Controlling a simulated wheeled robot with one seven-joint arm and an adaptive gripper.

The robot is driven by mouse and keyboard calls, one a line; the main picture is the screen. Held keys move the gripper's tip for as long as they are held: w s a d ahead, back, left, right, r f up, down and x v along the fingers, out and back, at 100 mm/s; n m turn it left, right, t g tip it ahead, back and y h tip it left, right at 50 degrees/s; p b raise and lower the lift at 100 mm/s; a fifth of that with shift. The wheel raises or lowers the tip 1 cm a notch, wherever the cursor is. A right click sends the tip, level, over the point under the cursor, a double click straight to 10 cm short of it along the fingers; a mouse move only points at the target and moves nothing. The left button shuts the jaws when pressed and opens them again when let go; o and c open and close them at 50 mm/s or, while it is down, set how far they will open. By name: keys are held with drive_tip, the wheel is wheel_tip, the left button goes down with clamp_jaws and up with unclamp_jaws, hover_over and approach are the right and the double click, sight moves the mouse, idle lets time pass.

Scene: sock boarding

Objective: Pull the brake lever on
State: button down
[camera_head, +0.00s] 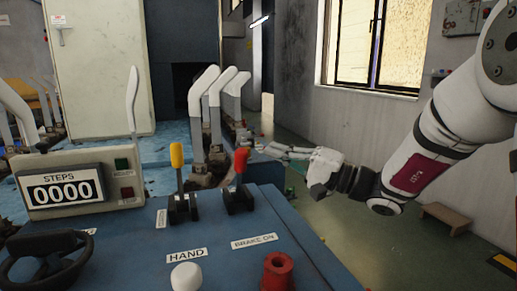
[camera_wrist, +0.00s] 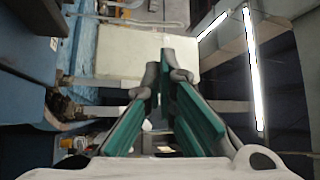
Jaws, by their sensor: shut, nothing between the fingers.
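The brake lever with a red handle (camera_head: 240,160) stands in a black base on the blue console, behind the white "BRAKE ON" label (camera_head: 254,241). It leans slightly right in the head view. My gripper (camera_head: 266,149) points left from the right side, its fingertips a little right of the red handle in the picture. A gap shows between them; the depth between them is hard to tell. In the wrist view my gripper (camera_wrist: 167,72) has its green-padded fingers meeting at the tips with nothing between them. I cannot make out the red handle in the wrist view.
A yellow-handled lever (camera_head: 177,156) stands just left of the brake lever. A red knob (camera_head: 278,271), a white knob (camera_head: 186,277), a black handwheel (camera_head: 45,258) and a step counter (camera_head: 66,191) are on the console (camera_head: 215,228). White sock forms (camera_head: 203,92) stand behind. Floor right of the console is open.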

drive_tip(key=shift+f+p+v, duration=0.1)
drive_tip(key=shift+p+v, duration=0.1)
drive_tip(key=shift+v, duration=1.2)
drive_tip(key=shift+f+p+v, duration=0.15)
drive_tip(key=shift+v, duration=1.25)
